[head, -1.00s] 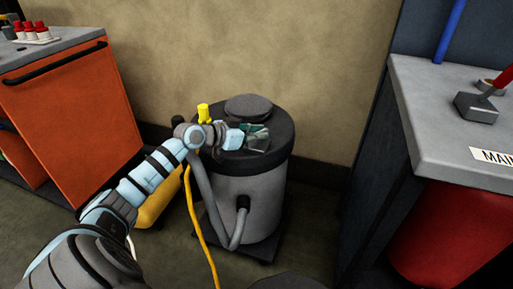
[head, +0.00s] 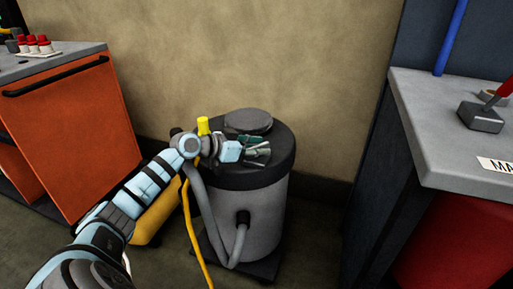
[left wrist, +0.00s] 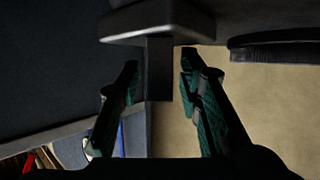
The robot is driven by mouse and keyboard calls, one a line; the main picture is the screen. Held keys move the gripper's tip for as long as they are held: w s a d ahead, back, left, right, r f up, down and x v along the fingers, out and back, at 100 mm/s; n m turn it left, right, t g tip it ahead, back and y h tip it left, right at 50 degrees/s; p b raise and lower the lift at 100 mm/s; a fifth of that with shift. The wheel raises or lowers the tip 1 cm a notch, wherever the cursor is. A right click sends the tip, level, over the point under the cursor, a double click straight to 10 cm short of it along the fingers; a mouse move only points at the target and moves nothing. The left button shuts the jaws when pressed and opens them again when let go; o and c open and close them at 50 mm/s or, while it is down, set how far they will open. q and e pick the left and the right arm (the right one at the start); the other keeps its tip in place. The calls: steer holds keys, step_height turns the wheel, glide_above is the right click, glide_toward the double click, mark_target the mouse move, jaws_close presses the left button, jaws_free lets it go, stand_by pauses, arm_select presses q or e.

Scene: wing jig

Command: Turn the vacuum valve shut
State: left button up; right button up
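The vacuum is a grey drum (head: 265,205) with a dark rim and a round raised disc (head: 248,120) on top. My left gripper (head: 263,150) is over the drum's top, in front of the disc. In the left wrist view its two green-padded fingers (left wrist: 160,65) are apart. A dark upright stem on a wider grey block (left wrist: 160,22), which looks like the valve, shows between the fingertips with a gap on each side. I cannot tell how deep it sits between them. In the head view the gripper hides the valve. My right gripper is not in view.
A grey hose (head: 207,215) and a yellow cable (head: 193,230) run down beside the drum. An orange cabinet (head: 75,140) stands left. A grey-topped bench (head: 430,120) with a red-handled block stands right. The wall is close behind the drum.

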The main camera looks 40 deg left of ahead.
mark_target(257, 146)
arm_select(q)
step_height(257, 146, up, 10)
stand_by(0.5)
